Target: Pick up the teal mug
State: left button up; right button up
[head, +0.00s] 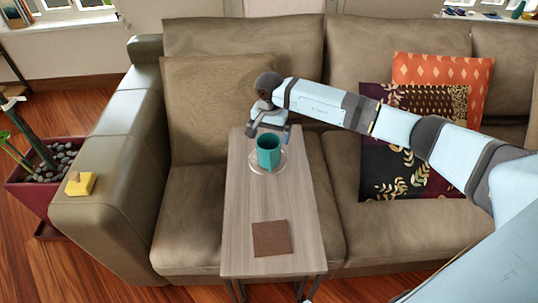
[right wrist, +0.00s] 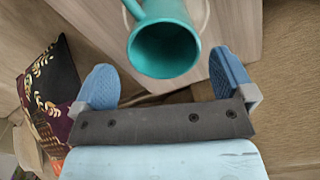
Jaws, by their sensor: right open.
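The teal mug (head: 268,150) stands upright on a clear saucer (head: 282,168) near the far end of a narrow wooden table (head: 262,196). My right gripper (head: 268,133) is over the far end of the table, right behind the mug. In the right wrist view, its two blue fingers (right wrist: 158,82) are spread wide, and the mug (right wrist: 165,42) shows between and beyond them with its mouth towards the camera. The mug's handle points to the upper left there. I cannot tell whether a finger touches the mug. My left gripper is not in view.
A brown square coaster (head: 270,239) lies near the table's front end. A brown sofa (head: 195,205) surrounds the table, with an orange cushion (head: 445,75) and a dark patterned cushion (head: 385,172). A yellow object (head: 80,184) sits on the left armrest. A planter (head: 40,190) stands far left.

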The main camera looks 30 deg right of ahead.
aim_at(268, 144)
jog(key=f, duration=0.5)
jog(key=shift+a+b, duration=0.25)
jog(key=shift+b, duration=0.05)
jog(key=shift+r, duration=0.1)
jog(key=c, duration=1)
jog(key=shift+w, duration=0.1)
